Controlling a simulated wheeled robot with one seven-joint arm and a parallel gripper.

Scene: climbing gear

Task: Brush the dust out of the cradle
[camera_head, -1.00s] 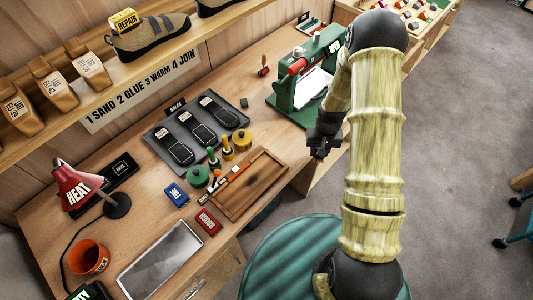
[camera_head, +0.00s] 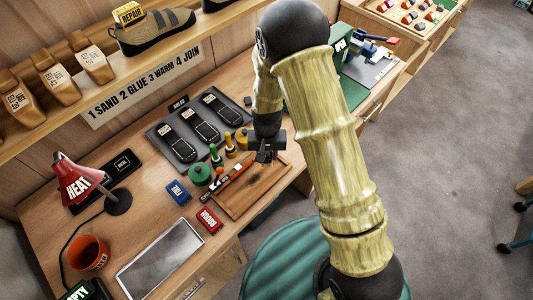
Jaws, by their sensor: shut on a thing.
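My gripper (camera_head: 264,154) is over the back edge of the wooden tray (camera_head: 256,187) on the bench, pointing down. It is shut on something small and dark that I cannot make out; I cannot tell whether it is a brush. A green machine (camera_head: 351,92) stands at the right end of the bench, and my arm hides much of it. No part is clearly recognisable as the cradle, and I cannot see any dust. An orange-and-dark tool (camera_head: 238,172) lies at the tray's left edge.
A dark mat (camera_head: 160,132) with several black soles lies behind the tray. Green and yellow bottles (camera_head: 229,145) stand close left of my gripper. A red lamp (camera_head: 80,184), an orange cup (camera_head: 90,252) and a grey plate (camera_head: 160,258) are at left. A shelf of shoes overhangs the back.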

